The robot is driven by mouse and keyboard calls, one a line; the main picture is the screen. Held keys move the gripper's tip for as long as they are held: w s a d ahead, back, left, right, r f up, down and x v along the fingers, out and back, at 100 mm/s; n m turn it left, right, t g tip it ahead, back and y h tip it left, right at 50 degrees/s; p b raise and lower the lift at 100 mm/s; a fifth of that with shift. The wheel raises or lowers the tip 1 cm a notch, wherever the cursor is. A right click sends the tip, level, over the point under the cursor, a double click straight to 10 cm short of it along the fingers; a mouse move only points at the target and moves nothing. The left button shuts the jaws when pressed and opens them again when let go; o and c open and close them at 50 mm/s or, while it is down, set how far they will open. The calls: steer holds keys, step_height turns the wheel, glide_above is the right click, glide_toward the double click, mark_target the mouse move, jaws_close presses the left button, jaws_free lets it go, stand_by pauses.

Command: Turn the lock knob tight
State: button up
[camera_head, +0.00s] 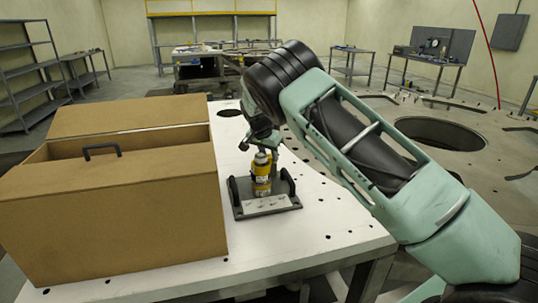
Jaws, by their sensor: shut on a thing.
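A dark grey fixture (240,205) with upright side brackets and a pale front label stands on the white table. A yellow cylinder (261,184) with dark markings and a greyish top stands upright in it. My gripper (262,151) points down at the cylinder's top and is shut there on a small part, which appears to be the lock knob. The fingers and wrist mostly hide that part, so its shape and how far it is turned cannot be made out.
A large brown box (110,215) with a black handle (101,150) stands close to the left of the fixture. The white table (330,225) is clear to the right, apart from small holes. A large round plate with a hole (440,133) lies behind my arm.

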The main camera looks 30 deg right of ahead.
steer(key=o, duration=1)
steer(key=b+v, duration=0.4)
steer(key=v, duration=1.3)
steer(key=shift+r, duration=0.25)
steer(key=shift+w, duration=0.1)
